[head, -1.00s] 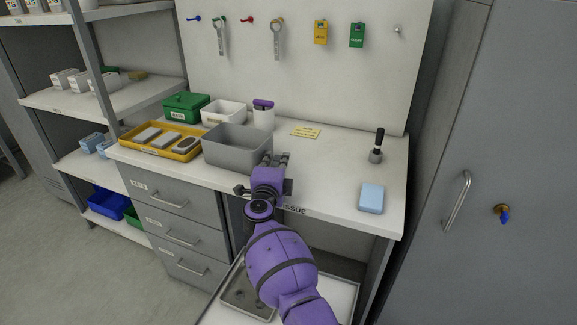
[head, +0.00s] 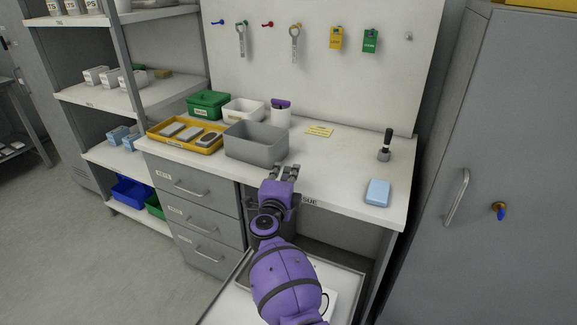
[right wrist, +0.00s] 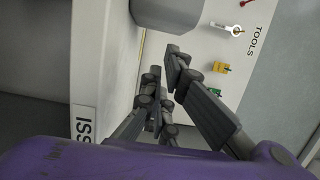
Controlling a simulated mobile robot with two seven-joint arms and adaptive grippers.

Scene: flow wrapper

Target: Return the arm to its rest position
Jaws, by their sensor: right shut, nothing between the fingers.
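My right arm is purple and reaches up from the bottom of the head view. Its gripper (head: 286,172) is at the front edge of the white workbench (head: 335,168), just in front of the grey open bin (head: 255,148). In the right wrist view the dark fingers (right wrist: 165,80) are close together with nothing held. Part of the grey bin shows beyond them in the right wrist view (right wrist: 168,14). My left gripper is not in view.
A yellow tray (head: 157,134) with grey blocks sits left of the bin. A blue block (head: 377,192) and a black-handled stamp (head: 385,146) stand at right. Drawers (head: 195,190) are below left, a grey cabinet (head: 510,130) at far right.

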